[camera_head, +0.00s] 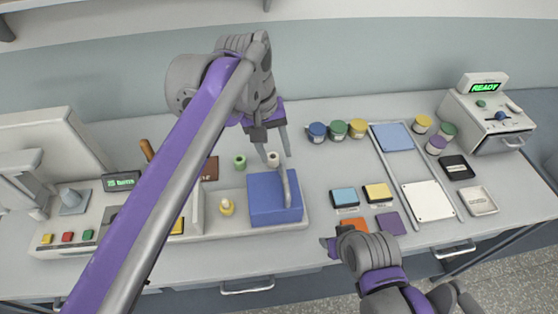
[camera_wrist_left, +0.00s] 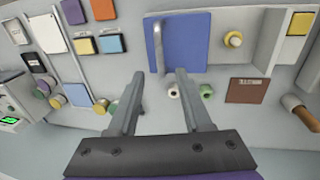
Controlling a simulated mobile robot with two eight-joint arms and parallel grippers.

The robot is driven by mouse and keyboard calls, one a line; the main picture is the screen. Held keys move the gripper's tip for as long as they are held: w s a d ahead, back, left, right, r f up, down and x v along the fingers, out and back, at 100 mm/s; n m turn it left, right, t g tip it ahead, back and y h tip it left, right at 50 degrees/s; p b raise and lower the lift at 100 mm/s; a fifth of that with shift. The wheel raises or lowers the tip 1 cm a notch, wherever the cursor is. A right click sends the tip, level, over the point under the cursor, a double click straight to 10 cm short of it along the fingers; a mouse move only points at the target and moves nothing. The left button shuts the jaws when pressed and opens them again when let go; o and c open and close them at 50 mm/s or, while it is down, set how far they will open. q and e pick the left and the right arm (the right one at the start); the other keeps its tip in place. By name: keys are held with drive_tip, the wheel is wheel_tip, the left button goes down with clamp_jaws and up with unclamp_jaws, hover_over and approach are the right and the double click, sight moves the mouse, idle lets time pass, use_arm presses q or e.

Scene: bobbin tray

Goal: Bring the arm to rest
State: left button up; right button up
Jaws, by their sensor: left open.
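My left gripper (camera_head: 273,143) is open and empty, above the back edge of the blue block (camera_head: 262,207) with the grey upright handle. In the left wrist view its two fingers (camera_wrist_left: 160,98) are spread, with the blue block (camera_wrist_left: 188,40) beyond their tips. A white bobbin (camera_head: 272,158) and a green bobbin (camera_head: 239,162) stand just behind the block, near the fingertips but apart from them as far as I can tell. My right arm (camera_head: 372,257) comes in at the bottom right; its fingers are not clearly visible.
Several lidded jars (camera_head: 337,129) stand along the back. A white tray (camera_head: 376,142) holding pads, coloured boxes (camera_head: 343,197) and a device reading READY (camera_head: 487,112) are on the right. A winding machine (camera_head: 72,200) is on the left. Bare table lies between block and boxes.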

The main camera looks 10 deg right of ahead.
use_arm(q)
drive_tip(key=shift+a+r, duration=0.2)
drive_tip(key=shift+r, duration=0.7)
use_arm(e)
drive_tip(key=shift+r, duration=0.1)
drive_tip(key=shift+w, duration=0.1)
use_arm(q)
drive_tip(key=s+a+f+t, duration=0.2)
drive_tip(key=s+a+f, duration=0.2)
drive_tip(key=a+f, duration=0.2)
drive_tip(key=s+a+f+t+y, duration=0.1)
drive_tip(key=s+a+f, duration=0.4)
drive_tip(key=a+f, duration=0.2)
drive_tip(key=s+a+f+t+y, duration=0.1)
drive_tip(key=s+a+f+t, duration=0.1)
drive_tip(key=s+a+f, duration=0.3)
drive_tip(key=shift+s+a+f+t, duration=0.1)
drive_tip(key=shift+a+f, duration=0.25)
drive_tip(key=shift+a, duration=0.45)
drive_tip(key=shift+s+a+f+t, duration=0.1)
drive_tip(key=shift+a+f, duration=0.3)
drive_tip(key=shift+a, duration=0.35)
drive_tip(key=shift+a+f+t, duration=0.1)
drive_tip(key=shift+a+f, duration=0.25)
drive_tip(key=shift+a, duration=0.45)
